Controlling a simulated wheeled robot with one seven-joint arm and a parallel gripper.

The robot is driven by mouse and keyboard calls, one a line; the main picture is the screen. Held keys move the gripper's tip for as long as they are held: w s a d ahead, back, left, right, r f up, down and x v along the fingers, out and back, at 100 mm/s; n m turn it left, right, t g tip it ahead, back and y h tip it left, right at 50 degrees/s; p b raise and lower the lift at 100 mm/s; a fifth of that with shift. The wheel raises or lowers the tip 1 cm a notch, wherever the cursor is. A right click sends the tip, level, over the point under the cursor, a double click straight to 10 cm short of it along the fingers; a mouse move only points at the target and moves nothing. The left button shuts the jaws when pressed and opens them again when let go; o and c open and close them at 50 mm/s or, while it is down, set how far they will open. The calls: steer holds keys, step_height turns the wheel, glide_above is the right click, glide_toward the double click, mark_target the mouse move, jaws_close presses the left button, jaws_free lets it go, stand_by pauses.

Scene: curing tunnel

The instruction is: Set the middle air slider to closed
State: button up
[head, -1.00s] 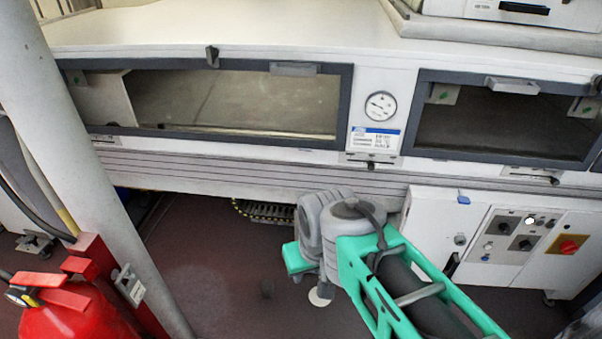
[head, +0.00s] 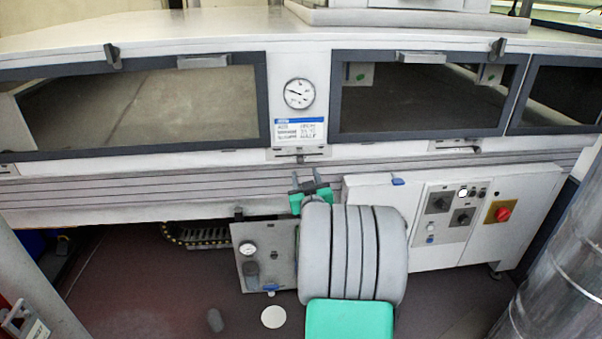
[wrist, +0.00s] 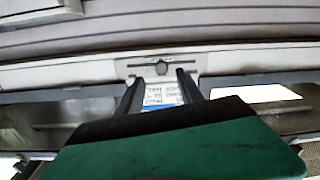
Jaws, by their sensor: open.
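The middle air slider (head: 299,155) is a small dark knob in a pale slotted plate on the tunnel's front rail, below the round gauge and blue-white label. In the wrist view its knob (wrist: 161,67) sits near the middle of the slot, as far as I can tell. My gripper (head: 306,178) is open, pointing up at the rail just below the slider plate. In the wrist view my gripper's two dark fingers (wrist: 158,77) lie either side of the knob in the picture. Contact with the knob is not visible, and nothing is between the fingers.
Another slider (head: 456,147) is on the rail at right, under the right window. A pressure gauge (head: 299,93) is above the middle slider. A white control cabinet (head: 380,220) with a red knob (head: 503,214) stands below right. A metal column (head: 560,270) rises at far right.

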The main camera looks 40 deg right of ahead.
mark_target(300, 161)
steer(key=x, duration=0.7)
steer(key=shift+w+r, duration=0.15)
steer(key=shift+w, duration=0.05)
steer(key=shift+c, duration=0.4)
jaws_close()
stand_by(0.6)
